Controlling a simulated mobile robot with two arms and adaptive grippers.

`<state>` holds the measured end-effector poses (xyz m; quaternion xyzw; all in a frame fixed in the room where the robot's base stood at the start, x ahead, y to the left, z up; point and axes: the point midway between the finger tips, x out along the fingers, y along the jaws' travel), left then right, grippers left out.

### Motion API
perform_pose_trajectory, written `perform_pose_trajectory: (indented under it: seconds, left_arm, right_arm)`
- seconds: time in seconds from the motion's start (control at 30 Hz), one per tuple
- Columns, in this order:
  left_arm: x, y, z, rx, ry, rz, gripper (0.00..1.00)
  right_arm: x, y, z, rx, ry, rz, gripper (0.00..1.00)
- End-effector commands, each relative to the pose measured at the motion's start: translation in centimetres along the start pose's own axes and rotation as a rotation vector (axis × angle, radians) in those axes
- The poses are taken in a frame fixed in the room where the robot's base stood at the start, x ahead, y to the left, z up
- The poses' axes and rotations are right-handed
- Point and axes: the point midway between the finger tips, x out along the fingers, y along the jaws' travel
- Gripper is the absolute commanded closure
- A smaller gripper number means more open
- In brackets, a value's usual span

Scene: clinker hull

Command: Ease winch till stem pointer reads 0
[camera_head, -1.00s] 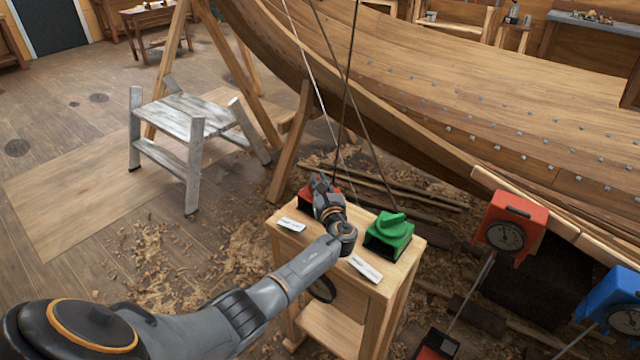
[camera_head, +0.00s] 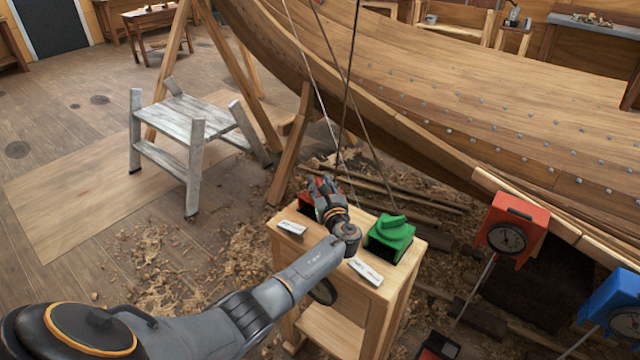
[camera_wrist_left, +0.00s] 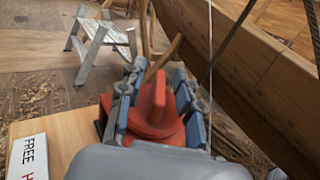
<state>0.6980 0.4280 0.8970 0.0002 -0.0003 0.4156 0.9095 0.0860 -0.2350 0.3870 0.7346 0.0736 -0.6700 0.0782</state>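A red winch (camera_wrist_left: 158,120) with an upright fin-shaped handle stands on a small wooden stand (camera_head: 405,277). My left gripper (camera_head: 322,186) is over it and hides most of it in the head view. In the left wrist view the gripper's fingers (camera_wrist_left: 155,92) stand on either side of the red handle, with narrow gaps showing. A green winch (camera_head: 391,236) stands on the same stand to the right, untouched. A red dial gauge (camera_head: 507,237) and a blue dial gauge (camera_head: 622,310) stand at the right; their readings are too small to tell. My right gripper is out of view.
Label cards (camera_head: 366,271) lie on the stand; one reads "FREE" in the wrist view (camera_wrist_left: 28,160). Thin lines run up from the stand past the wooden hull (camera_head: 450,90). A grey step stool (camera_head: 185,120) stands left. Shavings and planks litter the floor.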

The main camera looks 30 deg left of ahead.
Motion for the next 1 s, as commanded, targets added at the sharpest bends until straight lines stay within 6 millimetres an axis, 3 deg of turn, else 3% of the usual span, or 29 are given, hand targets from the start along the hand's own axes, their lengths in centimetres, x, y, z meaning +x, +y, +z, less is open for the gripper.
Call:
perform_pose_trajectory:
  seconds: [0.23,0.7,1.0]
  left_arm:
    - [-1.8,-0.1,-0.1,-0.002,0.001,-0.003,0.66]
    - [-10.7,0.0,-0.1,-0.001,0.001,-0.001,0.66]
    - [-12.0,0.0,0.0,0.000,0.000,0.000,0.66]
  right_arm:
    - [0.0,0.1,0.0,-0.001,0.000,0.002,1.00]
    - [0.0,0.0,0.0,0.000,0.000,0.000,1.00]
    - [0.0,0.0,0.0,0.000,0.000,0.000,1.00]
